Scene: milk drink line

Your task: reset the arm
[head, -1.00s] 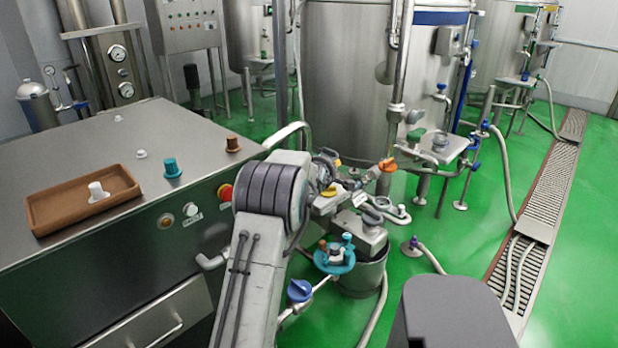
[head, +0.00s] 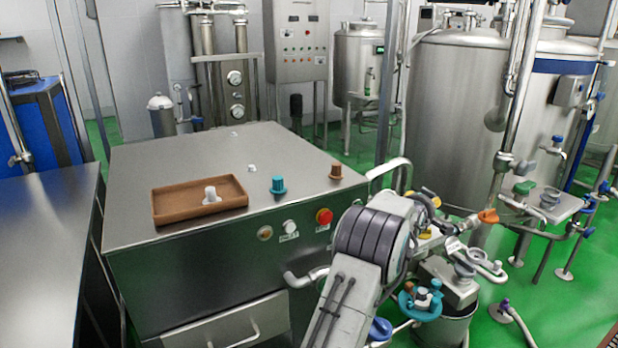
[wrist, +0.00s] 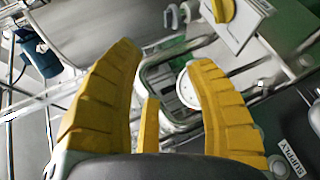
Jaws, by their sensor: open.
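In the head view my grey arm reaches up from the bottom, in front of the right corner of the steel cabinet (head: 140,190). There the gripper is mostly hidden behind the arm's thick dark-banded joint, with only small yellow bits showing near the pipes.
On the cabinet, a brown tray (head: 172,219) holds a white plug (head: 211,194). A teal knob-like piece (head: 278,185) and a brown one (head: 335,172) stand beside it. Close to the arm are a red button (head: 324,216), a bucket (head: 455,327) and an orange-handled pipe (head: 488,216).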

